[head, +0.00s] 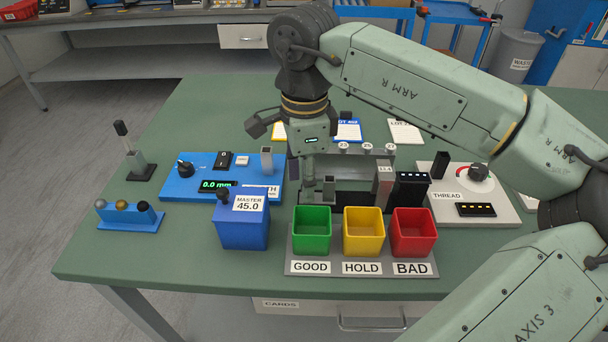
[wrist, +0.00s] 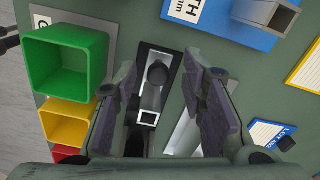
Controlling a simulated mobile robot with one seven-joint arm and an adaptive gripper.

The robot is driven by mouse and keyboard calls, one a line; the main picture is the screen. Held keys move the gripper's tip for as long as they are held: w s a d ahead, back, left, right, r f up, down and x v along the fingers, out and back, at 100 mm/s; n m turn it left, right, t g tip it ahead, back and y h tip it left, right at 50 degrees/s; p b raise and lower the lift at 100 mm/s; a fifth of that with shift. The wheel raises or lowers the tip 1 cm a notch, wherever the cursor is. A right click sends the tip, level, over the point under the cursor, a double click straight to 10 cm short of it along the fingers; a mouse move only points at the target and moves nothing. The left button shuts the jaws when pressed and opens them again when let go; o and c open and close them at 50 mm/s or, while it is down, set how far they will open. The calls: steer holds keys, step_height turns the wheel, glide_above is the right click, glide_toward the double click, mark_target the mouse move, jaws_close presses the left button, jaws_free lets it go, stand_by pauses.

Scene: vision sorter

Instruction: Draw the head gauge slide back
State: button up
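The head gauge, as far as I can tell, is the dark-based fixture (head: 345,198) behind the bins; no name on it is readable. In the wrist view its black track with a pale metal frame (wrist: 153,100) lies between my fingers. A round dark knob (wrist: 157,74) stands on it, perhaps part of the slide; a small square-ended post (wrist: 147,118) is nearer the camera. My gripper (head: 312,190) points down at the fixture's left end. In the wrist view my gripper (wrist: 163,100) has its fingers apart, with no visible contact. The fingers hide part of the fixture.
Green (head: 312,230), yellow (head: 363,232) and red (head: 412,233) bins stand in front, close to my gripper. A blue master box (head: 240,222) and blue length gauge (head: 205,188) are left. The white thread gauge (head: 455,196) is right. A grey rack (head: 370,152) is behind.

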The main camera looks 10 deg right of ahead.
step_height(320, 180, up, 12)
stand_by(0.6)
steer(key=shift+s, duration=0.1)
